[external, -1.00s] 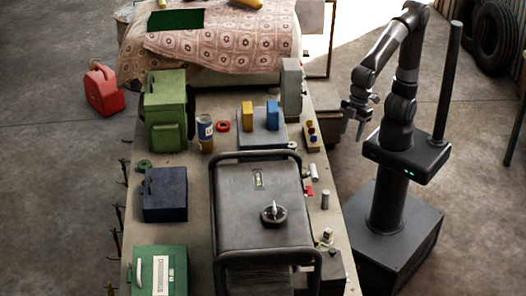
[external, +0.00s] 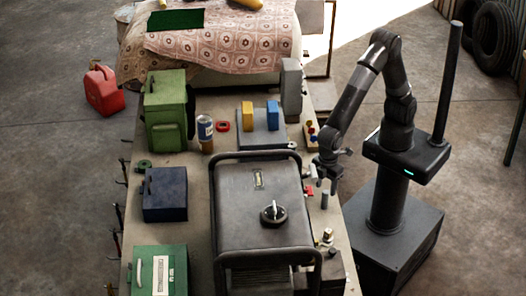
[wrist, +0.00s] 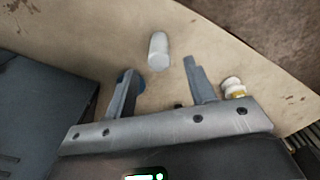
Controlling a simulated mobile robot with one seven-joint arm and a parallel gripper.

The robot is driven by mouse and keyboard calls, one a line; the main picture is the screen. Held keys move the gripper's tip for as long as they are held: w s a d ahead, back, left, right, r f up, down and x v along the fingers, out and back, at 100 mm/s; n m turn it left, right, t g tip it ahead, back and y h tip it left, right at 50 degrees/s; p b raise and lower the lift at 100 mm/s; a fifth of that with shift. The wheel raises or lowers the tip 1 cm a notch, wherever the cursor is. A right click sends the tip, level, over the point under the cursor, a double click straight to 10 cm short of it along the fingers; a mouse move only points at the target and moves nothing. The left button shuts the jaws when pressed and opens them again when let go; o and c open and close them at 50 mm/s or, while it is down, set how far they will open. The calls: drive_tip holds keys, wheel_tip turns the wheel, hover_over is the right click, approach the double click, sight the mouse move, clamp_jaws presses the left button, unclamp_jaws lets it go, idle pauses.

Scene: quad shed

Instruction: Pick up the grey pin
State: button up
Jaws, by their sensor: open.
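The grey pin (external: 325,200) is a small plain cylinder standing on the right edge strip of the workbench. In the wrist view the pin (wrist: 158,48) shows just beyond the fingertips, roughly centred between them. My gripper (external: 328,185) is open and points down, above the bench edge at the pin. In the wrist view the two fingers of my gripper (wrist: 157,66) are apart, with nothing held between them. The fingers and pin overlap in the external view, so their exact height gap cannot be told.
A large dark generator-like case (external: 262,205) stands left of the pin. A small red piece (external: 309,191) lies close by. The bench (wrist: 85,35) is clear beyond.

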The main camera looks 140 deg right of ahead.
sight(325, 199)
drive_tip(key=f, duration=0.7)
drive_tip(key=shift+s+f, duration=0.2)
drive_tip(key=shift+c, duration=0.2)
clamp_jaws()
